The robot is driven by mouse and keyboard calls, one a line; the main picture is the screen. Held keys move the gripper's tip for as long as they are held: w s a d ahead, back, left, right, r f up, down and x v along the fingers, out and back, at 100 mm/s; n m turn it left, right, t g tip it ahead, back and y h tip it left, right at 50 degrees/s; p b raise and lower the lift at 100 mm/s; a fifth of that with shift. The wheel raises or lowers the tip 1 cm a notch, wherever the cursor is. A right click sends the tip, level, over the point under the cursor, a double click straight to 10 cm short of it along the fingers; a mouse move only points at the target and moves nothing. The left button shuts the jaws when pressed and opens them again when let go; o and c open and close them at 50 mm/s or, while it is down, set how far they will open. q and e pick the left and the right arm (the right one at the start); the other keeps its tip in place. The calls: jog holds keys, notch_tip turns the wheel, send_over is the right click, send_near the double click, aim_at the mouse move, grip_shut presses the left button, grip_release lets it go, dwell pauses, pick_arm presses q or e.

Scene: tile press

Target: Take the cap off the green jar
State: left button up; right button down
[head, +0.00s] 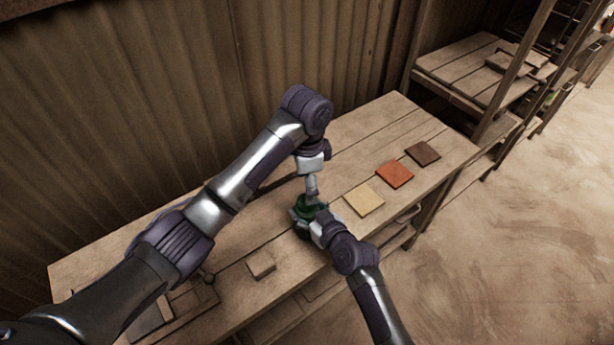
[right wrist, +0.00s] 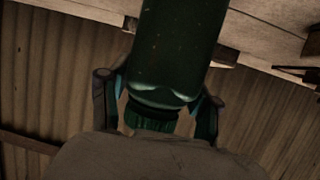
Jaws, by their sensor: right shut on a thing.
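The green jar (head: 303,233) stands on the wooden table, partly hidden by my grippers. My right gripper (head: 305,214) reaches in from the lower right and is shut on the jar. In the right wrist view, the dark green jar (right wrist: 180,45) fills the top middle, with a narrower ribbed dark green part (right wrist: 150,122) below it, between the right gripper's fingers (right wrist: 158,110). I cannot tell for sure whether that part is the cap. My left gripper (head: 311,191) points down just above the jar. Its fingertips and the jar's top are too small and covered to read.
Yellow (head: 364,199), orange (head: 394,174) and dark brown (head: 423,153) tiles lie right of the jar on the table (head: 375,130). A small wooden block (head: 261,264) lies in front to the left. A corrugated wall rises behind; a shelf (head: 465,65) stands at the upper right.

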aim_at(301, 205)
pick_arm(q)
notch_tip(301, 205, down, 6)
jog(key=shift+f, duration=0.1)
pick_arm(e)
jog(key=shift+f, duration=0.1)
pick_arm(q)
jog(key=c, duration=1.2)
jog(key=n, duration=0.6)
jog(key=shift+r, duration=0.3)
jog(key=shift+r, duration=0.9)
